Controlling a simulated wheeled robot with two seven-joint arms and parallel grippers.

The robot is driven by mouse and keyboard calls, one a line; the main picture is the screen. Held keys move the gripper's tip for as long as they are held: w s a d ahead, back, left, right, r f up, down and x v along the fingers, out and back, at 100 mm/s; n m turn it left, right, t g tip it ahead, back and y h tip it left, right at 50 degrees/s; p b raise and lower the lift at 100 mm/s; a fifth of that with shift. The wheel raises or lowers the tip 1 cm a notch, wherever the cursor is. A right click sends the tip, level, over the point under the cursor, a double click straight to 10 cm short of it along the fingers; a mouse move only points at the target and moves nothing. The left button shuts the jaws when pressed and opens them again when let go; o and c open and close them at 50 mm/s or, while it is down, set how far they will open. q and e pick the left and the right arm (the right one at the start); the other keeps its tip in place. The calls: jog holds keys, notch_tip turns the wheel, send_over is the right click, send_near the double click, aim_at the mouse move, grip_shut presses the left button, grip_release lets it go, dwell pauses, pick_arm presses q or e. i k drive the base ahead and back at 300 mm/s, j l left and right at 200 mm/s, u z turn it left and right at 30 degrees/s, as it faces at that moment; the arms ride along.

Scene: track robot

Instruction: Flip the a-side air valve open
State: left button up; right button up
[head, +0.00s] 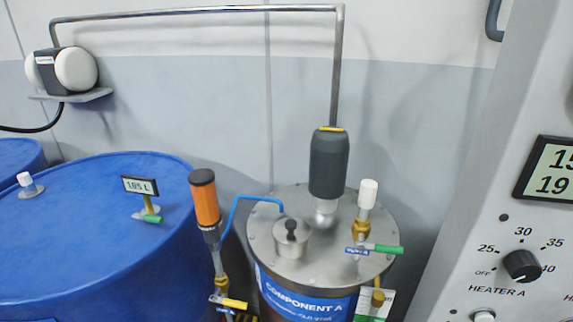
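The steel component A tank (265,218) stands at the lower middle with a blue "COMPONENT A" label. A small valve with a yellow handle (235,304) sits below an orange cylinder (206,203) at the tank's left. A valve with a green handle (388,250) and a blue tag sits on the tank lid, under a brass fitting with a white cap (368,192). Both handles lie roughly level. I cannot read which one is the a-side air valve, nor tell whether either is open. Neither of my grippers is in view.
A blue drum (85,235) with a 195 L display (139,185) fills the left. A dark grey motor (328,165) rises from the lid below a metal pipe (200,11). A control panel (470,190) with a heater knob (521,265) stands at the right.

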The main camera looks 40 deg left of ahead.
aim_at(229, 303)
jog(key=u, duration=1.9)
jog(key=j, duration=0.35)
jog(key=k+j+z, duration=0.15)
jog(key=j, duration=0.6)
jog(key=k+z, duration=0.05)
